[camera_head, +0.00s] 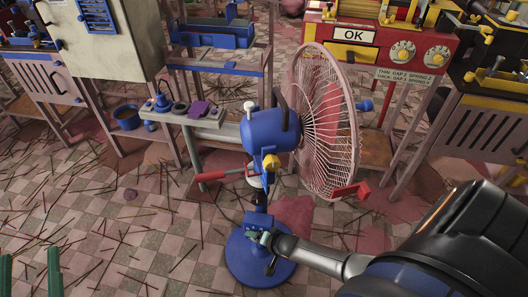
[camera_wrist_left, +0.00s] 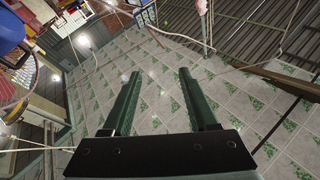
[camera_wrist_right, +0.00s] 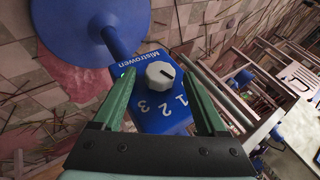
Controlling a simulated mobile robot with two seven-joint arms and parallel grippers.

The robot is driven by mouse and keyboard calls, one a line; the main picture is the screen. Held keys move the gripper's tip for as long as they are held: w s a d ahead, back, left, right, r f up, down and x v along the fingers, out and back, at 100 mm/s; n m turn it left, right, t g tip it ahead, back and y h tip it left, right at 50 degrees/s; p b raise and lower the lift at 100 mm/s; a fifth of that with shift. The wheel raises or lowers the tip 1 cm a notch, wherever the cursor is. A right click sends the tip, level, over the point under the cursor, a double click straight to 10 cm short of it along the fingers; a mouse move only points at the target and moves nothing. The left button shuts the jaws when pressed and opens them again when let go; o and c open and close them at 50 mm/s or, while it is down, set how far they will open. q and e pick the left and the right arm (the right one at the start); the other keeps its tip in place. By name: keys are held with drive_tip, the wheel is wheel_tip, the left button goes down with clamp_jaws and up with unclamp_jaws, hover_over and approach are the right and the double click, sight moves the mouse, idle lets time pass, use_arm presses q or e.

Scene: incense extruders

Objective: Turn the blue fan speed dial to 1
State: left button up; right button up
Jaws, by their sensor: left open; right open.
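The blue fan (camera_head: 270,130) has a pinkish wire cage and a round blue base (camera_head: 245,262). On its post is a blue control box (camera_wrist_right: 185,82) marked "Mistrowen" and 1, 2, 3. The box's dial (camera_wrist_right: 157,77) is a pale grey knob with a dark mark toward its right side; I cannot tell its exact setting. My right gripper (camera_wrist_right: 160,72) is open, with its green fingers on either side of the knob; contact is unclear. It also shows at the box in the head view (camera_head: 262,240). My left gripper (camera_head: 30,270) is open and empty at lower left.
A red machine (camera_head: 400,55) with an OK sign stands behind the fan. A narrow bench (camera_head: 205,130) with small items is at its left, near a blue bucket (camera_head: 127,117). Thin sticks litter the tiled floor (camera_head: 130,240), which is otherwise open at left.

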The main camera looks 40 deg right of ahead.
use_arm(q)
wheel_tip(320, 180, down, 15)
drive_tip(key=n+g+y+p, duration=0.3)
drive_tip(key=g+y, duration=0.1)
drive_tip(key=g, duration=0.2)
drive_tip(key=s+f+n+g+p, duration=0.1)
drive_tip(key=s+f+g+p, duration=0.3)
drive_tip(key=f, duration=0.5)
drive_tip(key=s+g, duration=0.1)
drive_tip(key=s, duration=0.1)
drive_tip(key=shift+s+f+n+g+y, duration=0.2)
drive_tip(key=shift+s+n+g+y, duration=0.1)
drive_tip(key=shift+s+g+y, duration=0.1)
use_arm(e)
drive_tip(key=v, duration=1.2)
drive_tip(key=shift+s+r, duration=0.15)
drive_tip(key=shift+s, duration=0.05)
